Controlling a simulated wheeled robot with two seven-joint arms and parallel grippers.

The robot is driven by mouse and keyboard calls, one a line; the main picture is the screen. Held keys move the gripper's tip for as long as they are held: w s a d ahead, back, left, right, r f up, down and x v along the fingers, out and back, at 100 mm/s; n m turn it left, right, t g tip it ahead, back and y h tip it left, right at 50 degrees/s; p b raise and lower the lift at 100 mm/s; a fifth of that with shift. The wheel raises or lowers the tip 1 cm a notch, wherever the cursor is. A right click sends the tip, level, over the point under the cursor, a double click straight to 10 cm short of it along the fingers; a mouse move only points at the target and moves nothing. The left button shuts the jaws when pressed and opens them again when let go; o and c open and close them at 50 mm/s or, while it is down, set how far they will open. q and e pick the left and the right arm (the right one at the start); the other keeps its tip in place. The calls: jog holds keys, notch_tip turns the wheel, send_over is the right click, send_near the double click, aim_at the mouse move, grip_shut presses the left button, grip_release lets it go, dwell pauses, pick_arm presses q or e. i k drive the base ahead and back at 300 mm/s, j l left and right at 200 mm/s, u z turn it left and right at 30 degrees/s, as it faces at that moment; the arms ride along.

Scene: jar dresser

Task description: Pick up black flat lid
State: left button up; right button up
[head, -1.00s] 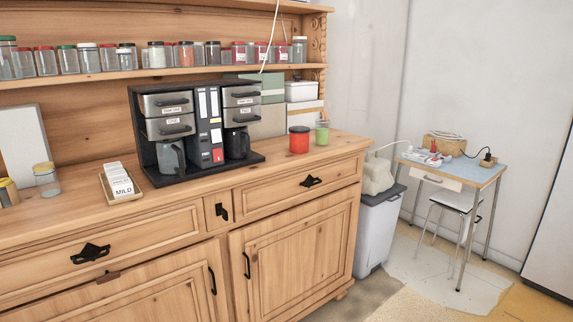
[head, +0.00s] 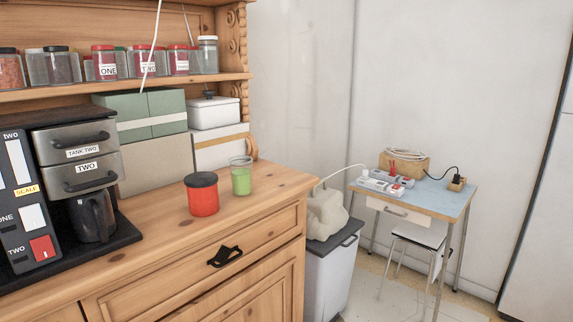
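A black flat lid (head: 201,179) sits on top of a red jar (head: 203,201) on the right part of the wooden dresser top. The lid looks level and covers the jar's mouth. Neither of my grippers shows in the head view, so I cannot tell their state.
A clear glass with green contents (head: 241,181) stands close to the right of the red jar. The coffee machine (head: 75,165) is to the left, with boxes (head: 157,166) behind. The dresser top (head: 165,232) is clear in front of the jar. A grey bin (head: 328,275) stands beyond the dresser's right end.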

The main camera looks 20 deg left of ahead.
aim_at(199, 180)
jog(key=i+l+z, duration=0.1)
jog(key=i+z, duration=0.2)
jog(key=i, duration=0.9)
jog(key=i+u, duration=0.4)
jog(key=i+l+u, duration=0.2)
jog(key=u, duration=0.2)
jog(key=i+l+u, duration=0.3)
jog(key=u, duration=0.15)
jog(key=i+l+u, duration=0.15)
jog(key=u, duration=0.25)
jog(key=i+l+u, duration=0.15)
jog(key=u, duration=0.2)
jog(key=i+l+u, duration=0.1)
jog(key=l+u, duration=0.3)
jog(key=i+l+u, duration=0.1)
jog(key=l+u, duration=0.15)
jog(key=u, duration=0.15)
jog(key=i+l+u, duration=0.15)
jog(key=l+u, duration=0.3)
jog(key=l, duration=0.15)
jog(key=l+u, duration=0.45)
jog(key=l, duration=0.15)
